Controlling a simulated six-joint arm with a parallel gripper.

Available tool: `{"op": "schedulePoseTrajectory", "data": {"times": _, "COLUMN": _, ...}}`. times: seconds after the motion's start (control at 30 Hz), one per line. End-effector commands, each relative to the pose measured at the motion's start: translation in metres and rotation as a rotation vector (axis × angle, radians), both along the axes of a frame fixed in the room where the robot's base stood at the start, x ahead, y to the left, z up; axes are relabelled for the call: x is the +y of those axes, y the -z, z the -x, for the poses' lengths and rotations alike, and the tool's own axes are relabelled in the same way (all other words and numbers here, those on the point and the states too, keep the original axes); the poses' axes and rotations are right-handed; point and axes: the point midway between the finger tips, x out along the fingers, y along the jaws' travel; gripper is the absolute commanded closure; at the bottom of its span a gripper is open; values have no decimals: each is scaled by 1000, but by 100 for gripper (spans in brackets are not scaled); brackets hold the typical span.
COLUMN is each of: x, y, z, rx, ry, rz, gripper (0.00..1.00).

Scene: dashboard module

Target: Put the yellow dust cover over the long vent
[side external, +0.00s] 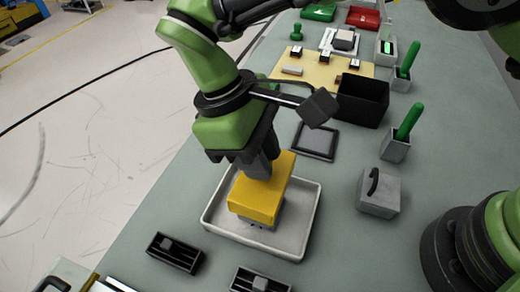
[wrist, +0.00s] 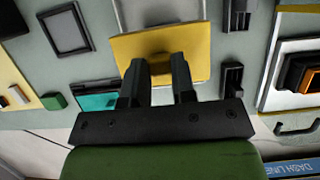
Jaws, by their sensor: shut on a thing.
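The yellow dust cover (side external: 258,200) is a box-shaped piece at the white-rimmed tray (side external: 305,215) in the side view. A grey part shows under its near edge; I cannot tell whether the cover rests on it. My gripper (side external: 258,168) points down and is shut on the cover's upper part. In the wrist view the cover (wrist: 192,62) fills the space beyond my gripper (wrist: 158,58), whose fingers partly hide it. Two black slotted pieces, a left one (side external: 175,254) and a right one (side external: 262,281), lie near the tray. I cannot tell which thing is the long vent.
A black frame (side external: 314,141), a black open box (side external: 362,100) and a grey handled block (side external: 378,193) stand beyond and right of the tray. Green-handled items in grey holders (side external: 396,146) line the right. Bare table lies between the tray and the handled block.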

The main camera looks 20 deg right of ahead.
Motion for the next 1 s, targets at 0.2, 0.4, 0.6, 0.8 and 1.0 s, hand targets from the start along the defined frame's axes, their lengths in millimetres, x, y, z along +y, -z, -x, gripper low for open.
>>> {"op": "schedulePoseTrajectory", "data": {"times": 0.2, "x": 0, "y": 5, "z": 0, "rx": 1, "ry": -1, "rz": 0, "gripper": 100}}
{"op": "schedulePoseTrajectory", "data": {"times": 0.4, "x": 0, "y": 10, "z": 0, "rx": 1, "ry": 0, "rz": 0, "gripper": 100}}
{"op": "schedulePoseTrajectory", "data": {"times": 0.6, "x": 0, "y": 16, "z": 0, "rx": 1, "ry": 0, "rz": 1, "gripper": 100}}
{"op": "schedulePoseTrajectory", "data": {"times": 0.8, "x": 0, "y": 20, "z": 0, "rx": 1, "ry": 0, "rz": 1, "gripper": 100}}
{"op": "schedulePoseTrajectory", "data": {"times": 1.0, "x": 0, "y": 24, "z": 0, "rx": 0, "ry": 0, "rz": 0, "gripper": 69}}
